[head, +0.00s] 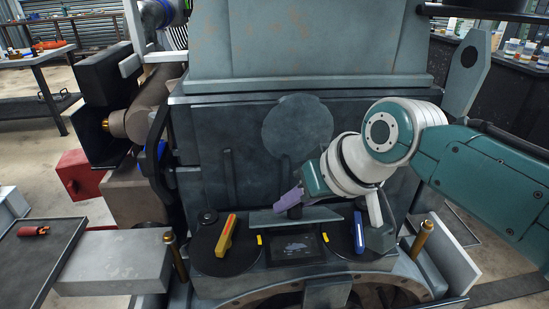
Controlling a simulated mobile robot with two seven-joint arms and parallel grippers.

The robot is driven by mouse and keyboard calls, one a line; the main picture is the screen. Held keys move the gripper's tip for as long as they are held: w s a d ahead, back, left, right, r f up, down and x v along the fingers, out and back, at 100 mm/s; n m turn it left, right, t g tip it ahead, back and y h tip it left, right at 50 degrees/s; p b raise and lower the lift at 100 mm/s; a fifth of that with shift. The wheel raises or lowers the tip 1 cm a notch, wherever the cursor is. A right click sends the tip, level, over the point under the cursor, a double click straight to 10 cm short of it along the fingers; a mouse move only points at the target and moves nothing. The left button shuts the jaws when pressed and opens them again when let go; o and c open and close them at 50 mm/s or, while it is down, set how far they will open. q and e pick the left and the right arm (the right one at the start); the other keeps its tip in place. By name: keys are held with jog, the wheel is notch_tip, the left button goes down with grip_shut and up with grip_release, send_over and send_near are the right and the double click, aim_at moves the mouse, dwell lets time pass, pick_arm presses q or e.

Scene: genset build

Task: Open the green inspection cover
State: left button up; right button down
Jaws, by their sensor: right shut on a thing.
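The inspection cover (265,217) is a grey-green plate at the front of the machine, just behind a dark rectangular recess (297,246). The plate is seen at a steep angle, looks tilted up, and leaves the recess in view. My right gripper (290,202) comes in from the right, with its purple fingers pointing down and left. It is shut on the dark knob (294,212) on the cover; the fingers hide most of the knob. My left gripper is not in view.
Round black discs flank the recess, one with a yellow-orange handle (226,235), the other with a blue handle (358,232). Brass posts (422,240) stand at both sides. A tray (62,243) with a red part (33,231) is at the left.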

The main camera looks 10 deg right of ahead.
jog(key=c, duration=0.7)
grip_release()
jog(key=shift+s+d+r, duration=0.1)
jog(key=shift+r, duration=0.15)
jog(key=shift+p+v, duration=2.1)
jog(key=shift+v, duration=2.55)
jog(key=shift+c, duration=0.2)
